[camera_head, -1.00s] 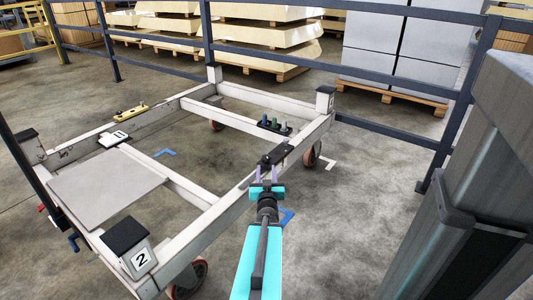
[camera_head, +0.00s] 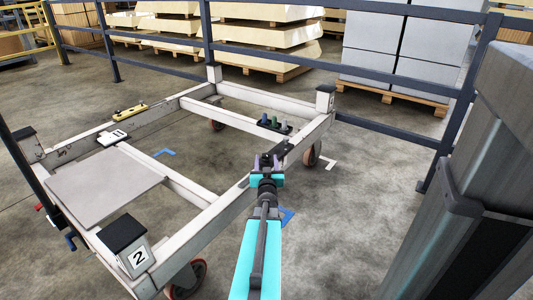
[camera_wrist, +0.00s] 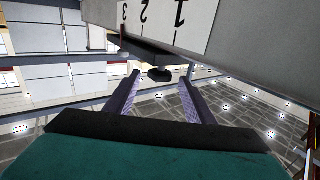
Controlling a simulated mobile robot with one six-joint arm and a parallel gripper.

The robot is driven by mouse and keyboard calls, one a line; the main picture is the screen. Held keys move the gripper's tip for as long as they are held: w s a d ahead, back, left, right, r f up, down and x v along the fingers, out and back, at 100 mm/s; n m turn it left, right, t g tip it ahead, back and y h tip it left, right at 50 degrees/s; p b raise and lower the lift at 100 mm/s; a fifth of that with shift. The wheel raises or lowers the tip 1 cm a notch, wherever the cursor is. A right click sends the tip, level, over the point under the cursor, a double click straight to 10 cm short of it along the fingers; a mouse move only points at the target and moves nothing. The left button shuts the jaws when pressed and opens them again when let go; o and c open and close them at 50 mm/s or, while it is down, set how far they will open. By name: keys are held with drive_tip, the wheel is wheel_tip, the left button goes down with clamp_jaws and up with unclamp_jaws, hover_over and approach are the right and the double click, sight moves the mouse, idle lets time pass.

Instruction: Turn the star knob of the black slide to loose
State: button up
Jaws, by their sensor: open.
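The black slide (camera_head: 286,149) sits on the right-hand white rail of the trolley, partly hidden by my gripper in the head view. In the wrist view its dark body (camera_wrist: 146,52) is under the rail edge, and the black star knob (camera_wrist: 160,74) hangs just beyond it. My gripper (camera_head: 268,160) is at the slide; in the wrist view its two purple fingers (camera_wrist: 160,88) are open and apart. The knob appears between the fingertips or just ahead of them; the exact depth and any contact cannot be told.
A number scale (camera_wrist: 160,14) marks the rail beside the slide, with a thin red pointer (camera_wrist: 124,34). A black holder with coloured pegs (camera_head: 274,124) is farther along the trolley frame (camera_head: 190,232). A blue-grey railing (camera_head: 400,136) stands behind; floor right of the trolley is clear.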

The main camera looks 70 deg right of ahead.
sight(265, 153)
drive_tip(key=shift+b+x, duration=1.05)
drive_tip(key=shift+x, duration=2.85)
drive_tip(key=c, duration=1.1)
drive_tip(key=shift+o, duration=0.2)
drive_tip(key=p, duration=0.2)
drive_tip(key=shift+d+r+p, duration=0.1)
drive_tip(key=shift+r+p, duration=0.1)
drive_tip(key=shift+p, duration=0.15)
drive_tip(key=t+p, duration=0.1)
drive_tip(key=p, duration=0.3)
drive_tip(key=n+t+p, duration=0.1)
drive_tip(key=p, duration=0.2)
drive_tip(key=shift+w+y+p, duration=0.25)
drive_tip(key=shift+y+p, duration=0.15)
drive_tip(key=shift+w+a+f+n, duration=0.1)
drive_tip(key=shift+a+f+n, duration=0.05)
drive_tip(key=shift+a+n, duration=0.15)
